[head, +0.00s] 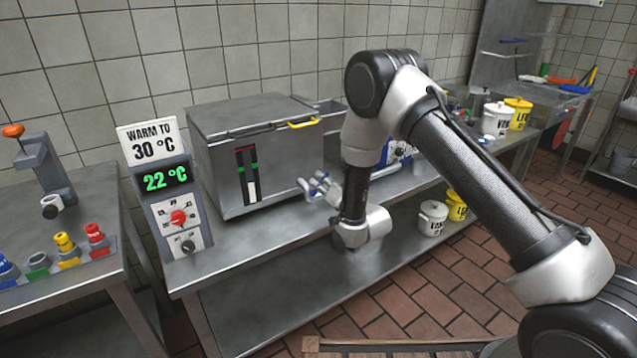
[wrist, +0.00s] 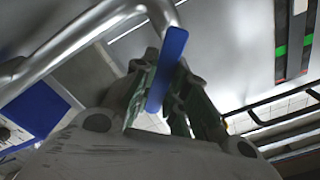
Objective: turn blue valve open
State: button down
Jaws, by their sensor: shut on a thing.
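The blue valve lever (wrist: 167,70) stands between the fingers of my gripper (wrist: 165,100) in the wrist view, on a bare metal pipe (wrist: 75,45). The fingers are shut on the lever. In the head view my arm reaches down to the front of the steel box (head: 257,160), and the pipe with the blue valve (head: 320,183) shows just left of my wrist. My gripper's fingers are small there and partly hidden by my arm.
A control panel (head: 170,205) left of the box shows 22 °C under a sign reading "WARM TO 30 °C". White and yellow buckets (head: 432,217) stand on the lower shelf.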

jog(key=m, duration=0.2)
jog(key=f+m, duration=0.1)
jog(key=shift+w+d+m, duration=0.2)
jog(key=shift+d+m, duration=0.2)
jog(key=shift+w+d+f+m, duration=0.1)
jog(key=shift+f+m, duration=0.3)
jog(key=shift+m, duration=0.65)
jog(key=shift+w+d+f+m, duration=0.1)
jog(key=shift+f+m, duration=0.3)
jog(key=shift+m, duration=0.65)
jog(key=c, duration=1.4)
grip_release()
jog(key=shift+s, duration=0.15)
jog(key=v, duration=1.2)
